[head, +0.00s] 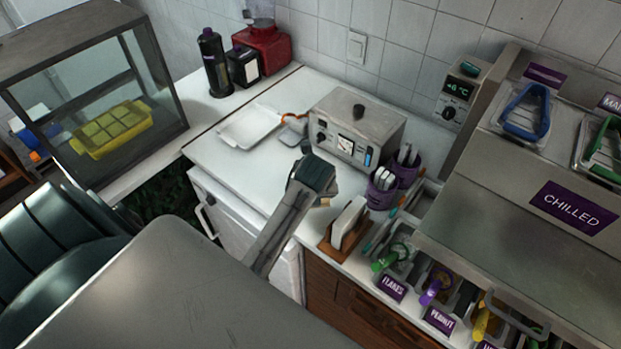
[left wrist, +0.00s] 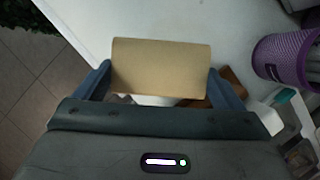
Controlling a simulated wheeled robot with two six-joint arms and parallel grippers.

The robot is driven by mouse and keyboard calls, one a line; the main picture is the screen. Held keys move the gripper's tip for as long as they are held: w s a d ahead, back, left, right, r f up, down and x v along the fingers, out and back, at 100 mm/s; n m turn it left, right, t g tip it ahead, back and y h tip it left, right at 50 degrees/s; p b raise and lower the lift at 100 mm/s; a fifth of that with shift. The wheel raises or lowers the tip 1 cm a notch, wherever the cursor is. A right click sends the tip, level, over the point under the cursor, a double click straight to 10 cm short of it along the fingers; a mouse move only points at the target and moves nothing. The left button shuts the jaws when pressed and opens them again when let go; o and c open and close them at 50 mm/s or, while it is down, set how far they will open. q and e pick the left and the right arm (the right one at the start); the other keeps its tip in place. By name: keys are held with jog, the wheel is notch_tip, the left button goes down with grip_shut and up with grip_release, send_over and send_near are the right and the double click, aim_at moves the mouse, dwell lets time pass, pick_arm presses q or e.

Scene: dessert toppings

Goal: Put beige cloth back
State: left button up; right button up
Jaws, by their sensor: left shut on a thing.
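The beige cloth (left wrist: 160,60) is a flat, folded-looking tan piece between the two fingers of my left gripper (left wrist: 157,80) in the left wrist view. The fingers are shut on its two sides. In the head view my left gripper (head: 322,200) is over the front part of the white counter, and only a small tan bit shows at its tip. A wooden holder (head: 330,249) with a white upright slab (head: 348,223) in it stands just right of the gripper. In the left wrist view the wooden holder (left wrist: 228,88) is partly hidden behind the cloth. My right gripper is not in view.
Purple cups (head: 381,192) with utensils stand behind the holder. A grey control box (head: 357,127) and white tray (head: 250,125) are farther back. Topping bins and a chilled unit (head: 530,215) crowd the right. The white counter (head: 245,175) left of the gripper is clear.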

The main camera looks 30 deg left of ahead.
aim_at(311, 219)
pick_arm(q)
notch_tip(311, 219, down, 3)
jog(key=shift+r+p, duration=0.1)
jog(key=shift+p, duration=0.2)
notch_tip(311, 219, down, 4)
jog(key=shift+f+p, duration=0.1)
jog(key=shift+p, duration=0.5)
jog(key=shift+f, duration=0.45)
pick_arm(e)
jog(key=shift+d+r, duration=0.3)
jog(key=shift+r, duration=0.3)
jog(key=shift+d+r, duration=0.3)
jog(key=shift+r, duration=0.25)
pick_arm(q)
jog(key=o, duration=0.7)
jog(key=shift+f, duration=0.1)
jog(key=shift+r, duration=0.4)
jog(key=b+v, duration=0.2)
jog(key=v, duration=0.9)
jog(key=shift+s+d+r, duration=0.1)
jog(key=shift+s+r, duration=0.05)
jog(key=shift+r, duration=0.05)
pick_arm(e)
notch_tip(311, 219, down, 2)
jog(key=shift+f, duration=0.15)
